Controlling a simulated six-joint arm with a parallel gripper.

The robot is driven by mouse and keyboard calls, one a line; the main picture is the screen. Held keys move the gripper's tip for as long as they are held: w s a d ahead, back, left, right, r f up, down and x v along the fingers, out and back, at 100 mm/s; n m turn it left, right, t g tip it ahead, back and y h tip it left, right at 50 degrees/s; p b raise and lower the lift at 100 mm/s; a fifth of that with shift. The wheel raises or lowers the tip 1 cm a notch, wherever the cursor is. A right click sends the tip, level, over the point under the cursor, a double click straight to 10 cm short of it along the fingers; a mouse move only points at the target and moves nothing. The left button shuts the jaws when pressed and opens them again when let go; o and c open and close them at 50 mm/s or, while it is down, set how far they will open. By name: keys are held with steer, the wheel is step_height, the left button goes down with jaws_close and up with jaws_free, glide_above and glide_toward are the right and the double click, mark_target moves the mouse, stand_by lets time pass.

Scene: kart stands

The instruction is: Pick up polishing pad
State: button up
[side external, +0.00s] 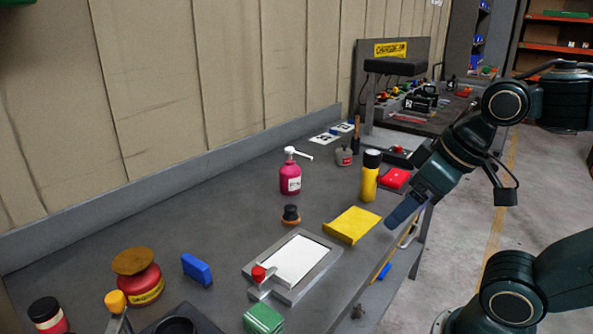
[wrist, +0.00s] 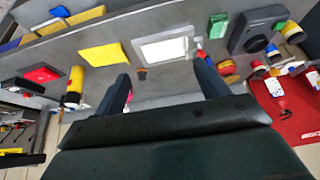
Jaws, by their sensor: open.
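A small round piece with a black knob and an orange-brown base, which looks like the polishing pad (side external: 291,215), stands on the grey bench behind the framed white panel. In the wrist view the pad (wrist: 141,74) is small and shows between my fingers, nearer the left one. My gripper (side external: 397,216) is above the bench's front edge, to the right of the pad and apart from it, beyond the yellow cloth. Its two fingers are spread and empty in the wrist view (wrist: 162,66).
A yellow cloth (side external: 352,225) and the framed panel (side external: 328,257) lie near the pad. A pink pump bottle (side external: 290,180) stands behind it, and a yellow canister (side external: 369,177) is to the right. A blue block (side external: 197,269) and a red tin (side external: 139,283) are to the left.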

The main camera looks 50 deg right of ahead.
steer(key=shift+w+r, duration=0.1)
steer(key=w+d+r+n+g, duration=0.15)
steer(key=w+r+n, duration=0.3)
steer(key=w, duration=0.55)
steer(key=n+g+y, duration=0.1)
steer(key=n+g, duration=0.3)
steer(key=n, duration=1.2)
glide_above(291, 206)
steer(key=d, duration=0.2)
step_height(291, 206, down, 14)
steer(key=shift+w+a+r, duration=0.15)
steer(key=shift+a, duration=0.1)
steer(key=shift+a+f, duration=0.2)
steer(key=shift+f, duration=1.2)
steer(key=shift+a+f, duration=0.15)
steer(key=shift+f, duration=1.3)
steer(key=shift+a+f, duration=0.2)
steer(key=shift+f, duration=1.2)
